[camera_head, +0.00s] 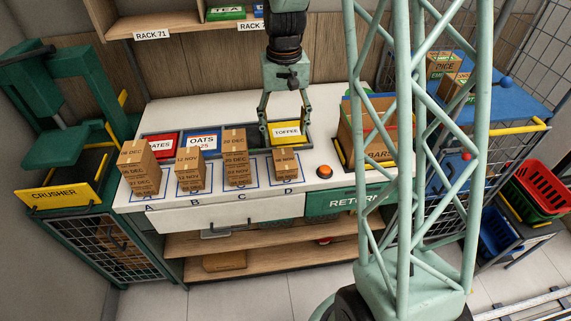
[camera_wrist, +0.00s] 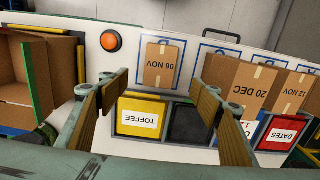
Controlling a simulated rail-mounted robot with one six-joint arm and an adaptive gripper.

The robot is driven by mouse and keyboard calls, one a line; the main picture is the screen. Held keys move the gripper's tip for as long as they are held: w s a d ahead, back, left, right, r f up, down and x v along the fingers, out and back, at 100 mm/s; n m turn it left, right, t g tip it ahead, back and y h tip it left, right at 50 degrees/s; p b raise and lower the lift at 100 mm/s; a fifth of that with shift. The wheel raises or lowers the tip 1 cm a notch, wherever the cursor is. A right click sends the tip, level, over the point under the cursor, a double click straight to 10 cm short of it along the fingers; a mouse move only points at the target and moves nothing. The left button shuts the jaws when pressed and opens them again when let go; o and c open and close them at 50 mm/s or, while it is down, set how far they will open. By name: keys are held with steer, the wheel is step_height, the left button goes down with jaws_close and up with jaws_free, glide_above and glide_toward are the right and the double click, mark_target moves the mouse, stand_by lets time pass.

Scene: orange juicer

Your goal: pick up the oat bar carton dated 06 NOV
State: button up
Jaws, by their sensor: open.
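The carton dated 06 NOV (camera_wrist: 160,65) is a small brown box with a pale tape strip. In the head view the same carton (camera_head: 285,163) stands upright on the marked square D, at the right end of the row. My gripper (camera_head: 284,118) hangs above the counter behind that carton, near the yellow TOFFEE bin (camera_head: 286,133). In the wrist view its two fingers (camera_wrist: 155,92) are spread wide, with the carton beyond the gap between them. The gripper is open and empty. The carton's contents label is not legible.
Other cartons stand on A (camera_head: 138,165), B (camera_head: 190,168) and C (camera_head: 236,158); the wrist view shows the 20 DEC carton (camera_wrist: 247,86) close beside the 06 NOV one. An orange button (camera_head: 324,171) and a BARS box (camera_head: 350,135) are to the right. The crusher (camera_head: 62,195) stands left.

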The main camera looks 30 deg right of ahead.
glide_above(285, 158)
steer(key=shift+a+f, duration=0.15)
steer(key=shift+f, duration=4.2)
steer(key=shift+f, duration=2.6)
steer(key=shift+c, duration=0.5)
steer(key=c, duration=1)
steer(key=shift+o, duration=0.2)
steer(key=shift+r, duration=0.2)
steer(key=shift+r, duration=1.65)
steer(key=s+a, duration=0.2)
steer(key=s, duration=0.5)
steer(key=s+a+r+b, duration=0.1)
steer(key=s+a, duration=0.2)
steer(key=s, duration=0.5)
steer(key=shift+a+r, duration=0.2)
steer(key=shift+a, duration=0.15)
